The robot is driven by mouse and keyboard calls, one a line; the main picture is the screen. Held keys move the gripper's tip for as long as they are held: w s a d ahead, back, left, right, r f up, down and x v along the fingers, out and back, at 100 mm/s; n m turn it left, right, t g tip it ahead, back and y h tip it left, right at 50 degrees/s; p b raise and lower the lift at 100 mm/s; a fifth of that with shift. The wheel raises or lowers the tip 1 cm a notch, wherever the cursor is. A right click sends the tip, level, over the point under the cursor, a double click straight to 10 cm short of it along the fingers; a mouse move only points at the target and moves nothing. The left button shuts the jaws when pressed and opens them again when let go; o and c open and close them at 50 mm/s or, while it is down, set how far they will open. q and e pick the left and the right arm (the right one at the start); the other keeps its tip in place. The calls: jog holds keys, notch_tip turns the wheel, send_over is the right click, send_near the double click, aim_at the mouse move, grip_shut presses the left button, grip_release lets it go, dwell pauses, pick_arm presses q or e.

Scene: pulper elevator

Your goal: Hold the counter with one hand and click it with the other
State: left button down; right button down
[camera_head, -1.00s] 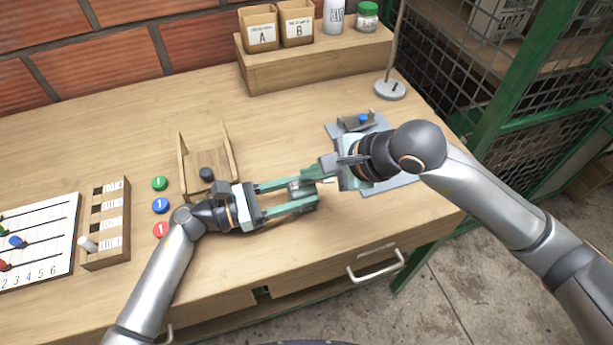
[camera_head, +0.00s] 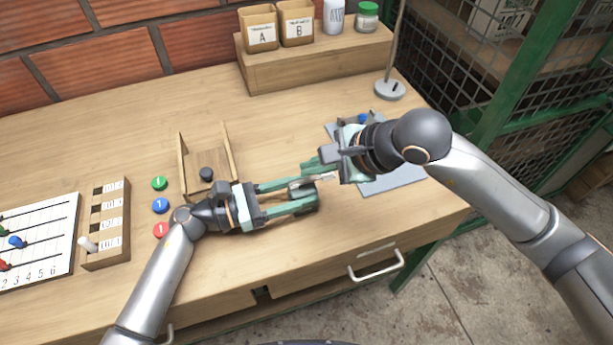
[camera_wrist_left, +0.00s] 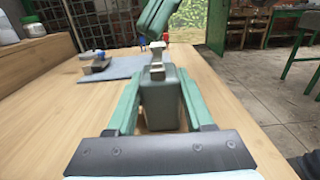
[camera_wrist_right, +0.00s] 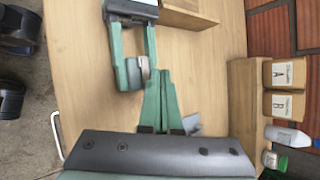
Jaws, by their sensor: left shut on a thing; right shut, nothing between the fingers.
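My left gripper (camera_head: 306,192) is shut on the counter (camera_wrist_left: 160,106), a grey-green block with a small metal plunger on top, and holds it over the front of the table. In the head view the fingers partly hide the counter (camera_head: 311,182). My right gripper (camera_head: 310,166) is shut and empty. In the left wrist view its fingertips (camera_wrist_left: 152,25) are above the plunger, with a small gap seeming to show. In the right wrist view the fingertips (camera_wrist_right: 163,76) appear beside the counter (camera_wrist_right: 138,72); contact cannot be told there.
A grey mat (camera_head: 402,178) with a small stand lies behind my right gripper. A wooden tray (camera_head: 228,165), coloured discs (camera_head: 160,205), a label rack (camera_head: 106,235) and a white chart (camera_head: 45,235) are at left. A raised shelf (camera_head: 315,62) with bins stands at the back.

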jog(key=shift+a+r, duration=0.1)
jog(key=shift+r, duration=2.45)
pick_arm(q)
jog(key=shift+c, duration=1)
grip_release()
